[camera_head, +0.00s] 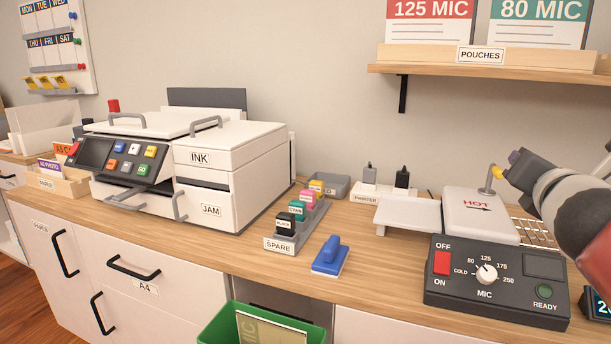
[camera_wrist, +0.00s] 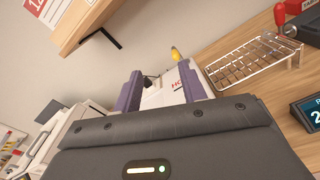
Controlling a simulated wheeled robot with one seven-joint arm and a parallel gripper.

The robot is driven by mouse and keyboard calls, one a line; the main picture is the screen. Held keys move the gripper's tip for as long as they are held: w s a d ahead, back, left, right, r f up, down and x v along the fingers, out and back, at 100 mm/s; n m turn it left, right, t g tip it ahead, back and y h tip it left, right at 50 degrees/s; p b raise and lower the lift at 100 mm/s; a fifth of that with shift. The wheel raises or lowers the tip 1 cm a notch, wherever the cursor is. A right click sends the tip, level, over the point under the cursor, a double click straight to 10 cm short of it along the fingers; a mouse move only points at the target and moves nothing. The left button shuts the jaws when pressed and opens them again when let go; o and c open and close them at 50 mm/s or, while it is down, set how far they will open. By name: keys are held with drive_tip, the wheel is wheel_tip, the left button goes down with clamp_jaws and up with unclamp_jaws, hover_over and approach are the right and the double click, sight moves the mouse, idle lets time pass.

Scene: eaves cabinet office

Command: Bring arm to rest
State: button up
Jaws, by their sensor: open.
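My gripper (camera_head: 514,160) reaches in from the right edge in the head view, over the laminator (camera_head: 497,290). Its two purple fingers stand apart in the wrist view (camera_wrist: 162,88), with nothing seen held between them. A yellow-tipped grey post (camera_head: 490,178) rises from the laminator's white HOT cover (camera_head: 480,212), close by the fingers in the head view. The yellow tip also shows in the wrist view (camera_wrist: 176,54), beyond the fingers. I cannot tell whether a finger touches it.
A wire rack (camera_wrist: 255,60) lies beside the laminator. A shelf (camera_head: 480,72) with pouch boxes hangs above. A blue stamp (camera_head: 330,258), an ink holder (camera_head: 290,238) and a printer (camera_head: 190,165) stand leftward. A green bin (camera_head: 225,325) is below the counter's front edge.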

drive_tip(key=s+a+f+m+g+y+b, duration=0.1)
drive_tip(key=s+a+f+m+g+y, duration=0.1)
drive_tip(key=a+f+m, duration=0.6)
drive_tip(key=s+a+f+m+g+y+b, duration=0.2)
drive_tip(key=s+a+f+m, duration=0.5)
drive_tip(key=f, duration=0.7)
drive_tip(key=s+a+f+m+g+y+b, duration=0.2)
drive_tip(key=a+f+m+g, duration=0.4)
drive_tip(key=a+f+m, duration=0.3)
wheel_tip(320, 180, down, 2)
drive_tip(key=s+m+y, duration=0.1)
drive_tip(key=s+m, duration=0.1)
drive_tip(key=shift+s+y, duration=0.35)
drive_tip(key=shift+y, duration=0.05)
